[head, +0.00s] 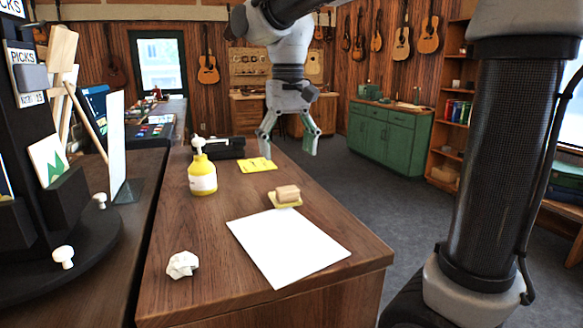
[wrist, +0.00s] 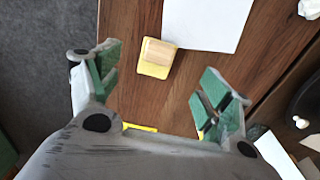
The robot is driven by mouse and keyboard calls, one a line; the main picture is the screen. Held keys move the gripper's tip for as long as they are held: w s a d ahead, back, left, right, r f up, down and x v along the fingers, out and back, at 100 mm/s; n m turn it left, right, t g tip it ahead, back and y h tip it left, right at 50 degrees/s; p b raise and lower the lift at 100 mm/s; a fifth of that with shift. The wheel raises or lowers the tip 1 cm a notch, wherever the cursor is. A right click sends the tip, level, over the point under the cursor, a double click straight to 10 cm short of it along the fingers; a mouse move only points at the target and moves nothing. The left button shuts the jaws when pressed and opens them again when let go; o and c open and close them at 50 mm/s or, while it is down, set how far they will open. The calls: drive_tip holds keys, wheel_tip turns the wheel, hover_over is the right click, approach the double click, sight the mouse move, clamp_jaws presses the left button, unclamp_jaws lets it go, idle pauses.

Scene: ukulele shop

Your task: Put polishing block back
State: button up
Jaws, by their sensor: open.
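The polishing block (head: 287,193) is a small light-brown wooden block. It rests on a yellow pad (head: 275,201) on the wooden counter, touching or just beside the far edge of a white sheet. In the wrist view the block (wrist: 156,51) sits on the yellow pad (wrist: 147,70), ahead of my fingers and nearer the left one. My gripper (head: 288,145) is open and empty with green fingertips, above the counter beyond the block. It also shows in the wrist view (wrist: 158,82). A flat yellow item (head: 257,165) with dark marks lies farther back on the counter.
A yellow bottle with a white pump (head: 202,175) stands left of the block. A white sheet (head: 287,245) and a crumpled white paper (head: 182,265) lie toward the front. A dark case (head: 222,147) is at the back. A display stand (head: 50,180) rises at left.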

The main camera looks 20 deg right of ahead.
drive_tip(key=s+d+f+t, duration=0.2)
drive_tip(key=s+d+f, duration=0.1)
drive_tip(key=s+d, duration=0.4)
drive_tip(key=s+d+f+t, duration=0.2)
drive_tip(key=s+d+f, duration=0.2)
drive_tip(key=s+d, duration=0.4)
drive_tip(key=shift+s+f, duration=0.2)
drive_tip(key=shift+s, duration=0.8)
